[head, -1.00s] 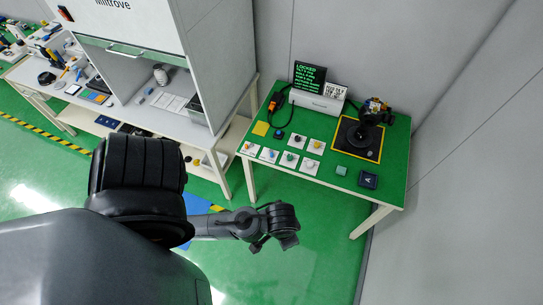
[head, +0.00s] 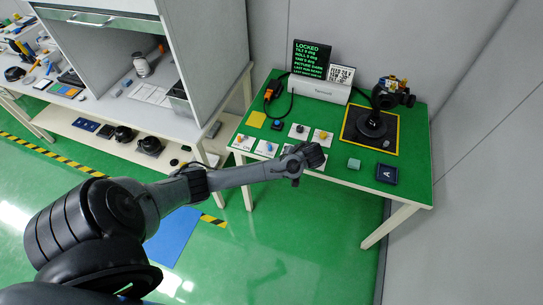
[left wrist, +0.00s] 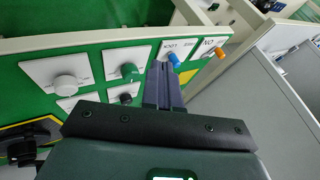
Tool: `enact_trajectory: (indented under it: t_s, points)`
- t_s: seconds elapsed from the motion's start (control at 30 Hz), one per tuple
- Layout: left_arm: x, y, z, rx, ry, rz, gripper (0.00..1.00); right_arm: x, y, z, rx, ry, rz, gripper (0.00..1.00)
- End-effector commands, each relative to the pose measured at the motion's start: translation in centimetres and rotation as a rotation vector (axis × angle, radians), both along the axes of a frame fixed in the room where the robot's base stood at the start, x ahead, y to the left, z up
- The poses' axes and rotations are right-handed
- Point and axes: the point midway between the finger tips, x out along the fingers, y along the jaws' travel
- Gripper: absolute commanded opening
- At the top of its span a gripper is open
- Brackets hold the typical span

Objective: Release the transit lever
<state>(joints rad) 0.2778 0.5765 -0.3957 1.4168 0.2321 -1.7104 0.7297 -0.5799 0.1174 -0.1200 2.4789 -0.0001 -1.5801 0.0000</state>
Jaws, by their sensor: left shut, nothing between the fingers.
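The gimbal camera (head: 392,92) stands on a black base inside a yellow-edged square at the table's right. I cannot tell which part is the transit lever. White control cards lie left of it, among them a blue control (head: 268,147) and an orange one (head: 242,139). In the left wrist view, the blue control (left wrist: 172,57) has a card reading LOCK upside down, beside the orange control (left wrist: 219,52). My left gripper (head: 316,158) is shut and empty at the table's front edge, hiding some cards. Its fingers (left wrist: 163,88) point toward the cards near the blue control; contact is unclear. My right gripper is out of view.
A screen (head: 312,58) reading LOCKED stands at the back of the green table (head: 343,172). A teal block (head: 354,164) and a dark tile marked A (head: 387,174) lie at the front right. A cabinet bench (head: 120,150) stands left. A grey wall closes the right.

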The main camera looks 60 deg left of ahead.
Motion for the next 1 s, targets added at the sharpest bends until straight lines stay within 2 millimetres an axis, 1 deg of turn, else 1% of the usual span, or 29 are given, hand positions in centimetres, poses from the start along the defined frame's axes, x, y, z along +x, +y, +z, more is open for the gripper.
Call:
enact_trajectory:
  t_s: [0.03,0.1,0.2,0.3,0.73,0.87,1.0]
  points:
    - [1.1,0.4,0.1,0.007,-0.025,-0.001,0.0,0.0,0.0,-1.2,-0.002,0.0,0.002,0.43]
    - [2.1,0.7,0.9,0.014,-0.049,0.001,0.0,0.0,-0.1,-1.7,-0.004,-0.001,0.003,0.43]
    - [3.0,0.9,1.6,0.017,-0.07,0.001,0.0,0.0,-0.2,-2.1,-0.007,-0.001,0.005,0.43]
    - [3.5,0.9,2.0,0.016,-0.081,0.001,0.0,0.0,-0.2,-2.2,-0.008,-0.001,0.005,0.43]
    - [3.5,0.9,1.9,0.015,-0.082,0.001,0.0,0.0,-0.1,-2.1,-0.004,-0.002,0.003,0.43]
    - [3.5,1.3,1.3,0.015,-0.081,0.001,0.0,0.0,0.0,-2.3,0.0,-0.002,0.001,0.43]
    - [3.5,2.4,-0.2,0.015,-0.079,0.002,0.0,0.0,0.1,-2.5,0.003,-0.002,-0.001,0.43]
